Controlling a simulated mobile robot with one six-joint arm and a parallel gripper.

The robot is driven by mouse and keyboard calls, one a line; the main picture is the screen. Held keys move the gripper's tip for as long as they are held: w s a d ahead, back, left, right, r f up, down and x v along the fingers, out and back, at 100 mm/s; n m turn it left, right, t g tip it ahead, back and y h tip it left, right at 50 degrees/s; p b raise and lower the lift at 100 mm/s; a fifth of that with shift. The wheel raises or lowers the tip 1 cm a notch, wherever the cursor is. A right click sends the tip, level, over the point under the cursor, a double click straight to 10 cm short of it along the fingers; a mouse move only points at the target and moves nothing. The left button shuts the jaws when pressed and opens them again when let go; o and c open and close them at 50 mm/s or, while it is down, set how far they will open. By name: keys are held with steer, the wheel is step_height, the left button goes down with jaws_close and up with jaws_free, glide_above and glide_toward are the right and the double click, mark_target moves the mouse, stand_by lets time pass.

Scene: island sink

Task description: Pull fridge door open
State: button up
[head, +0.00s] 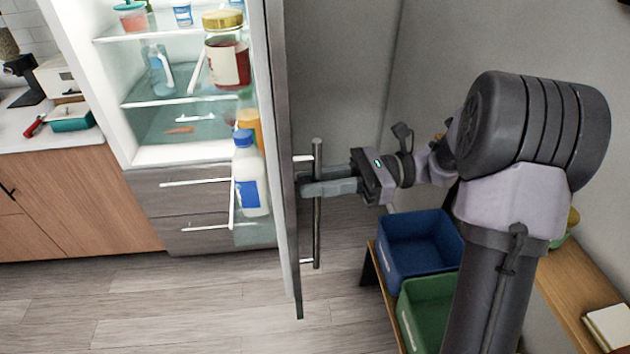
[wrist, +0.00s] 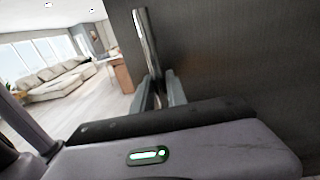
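The fridge door (head: 282,120) stands swung open and shows nearly edge-on in the head view, with its shelves of bottles and jars facing left. Its dark outer face fills the right of the wrist view (wrist: 240,70). The long vertical metal handle (head: 317,225) is on the outer face; it also shows in the wrist view (wrist: 147,42). My gripper (head: 318,187) reaches in from the right, its fingers closed around the upper part of the handle. In the wrist view the bar runs down between the two fingers (wrist: 160,90); the exact contact is partly hidden.
The lit fridge interior (head: 170,90) is exposed, with shelves and drawers below. A blue bin (head: 415,255) and a green bin (head: 425,305) sit on a low wooden bench at right. The wooden floor (head: 190,300) before the fridge is clear. A counter (head: 50,130) stands at left.

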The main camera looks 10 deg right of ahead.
stand_by(0.4)
steer(key=d+p, duration=0.9)
steer(key=d, duration=0.8)
steer(key=shift+s+d, duration=0.15)
steer(key=shift+d, duration=0.1)
